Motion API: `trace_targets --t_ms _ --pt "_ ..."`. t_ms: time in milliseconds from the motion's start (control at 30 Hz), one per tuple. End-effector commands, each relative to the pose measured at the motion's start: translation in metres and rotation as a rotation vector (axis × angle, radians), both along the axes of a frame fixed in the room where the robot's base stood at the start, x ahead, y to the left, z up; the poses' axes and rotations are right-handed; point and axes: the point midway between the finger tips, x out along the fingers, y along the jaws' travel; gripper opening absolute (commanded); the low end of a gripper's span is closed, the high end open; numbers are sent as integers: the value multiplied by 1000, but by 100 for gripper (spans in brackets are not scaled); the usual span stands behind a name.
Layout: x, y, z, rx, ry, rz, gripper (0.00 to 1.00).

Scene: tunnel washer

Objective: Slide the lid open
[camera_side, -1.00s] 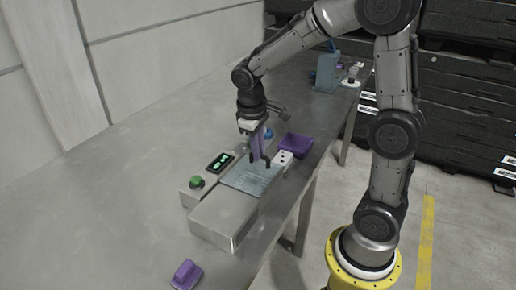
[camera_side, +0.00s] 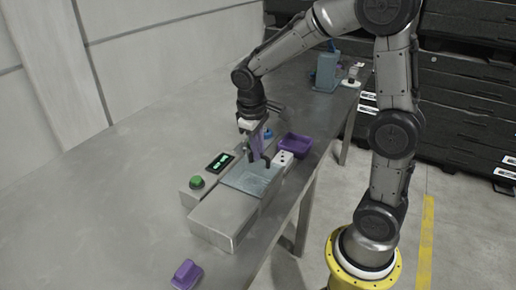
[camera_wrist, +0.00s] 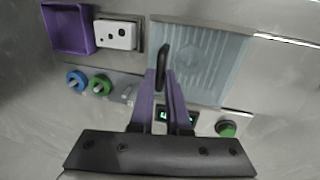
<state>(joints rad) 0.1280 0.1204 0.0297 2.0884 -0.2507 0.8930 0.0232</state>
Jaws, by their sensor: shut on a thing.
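The lid (camera_side: 250,181) is a pale blue, see-through panel over the grey machine on the table. In the wrist view the lid (camera_wrist: 212,62) shows ridges beneath it and carries a black upright handle (camera_wrist: 163,60) near its left edge. My gripper (camera_side: 257,155) has purple fingers and is down at that handle. In the wrist view my gripper (camera_wrist: 164,78) is shut on the handle, with the fingertips around its near end. The exact contact is partly hidden by the fingers.
A white socket box (camera_side: 283,160) and a purple bin (camera_side: 295,145) stand beyond the lid. A display (camera_side: 219,163) and green button (camera_side: 197,182) line the machine's left side. Blue (camera_wrist: 76,80) and green (camera_wrist: 99,84) knobs sit nearby. A purple block (camera_side: 187,275) lies in front.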

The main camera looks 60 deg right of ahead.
Motion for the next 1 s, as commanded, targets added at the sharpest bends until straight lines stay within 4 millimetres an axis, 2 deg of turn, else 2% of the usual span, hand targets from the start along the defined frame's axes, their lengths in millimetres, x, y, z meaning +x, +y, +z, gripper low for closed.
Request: trace_targets --t_ms 367,467,800,1000 --pt "1 4 1 -1 -5 2 0" --pt "2 19 2 0 -6 6 0" --pt "2 95 2 2 -6 8 0" --pt "2 124 2 2 -7 5 0"
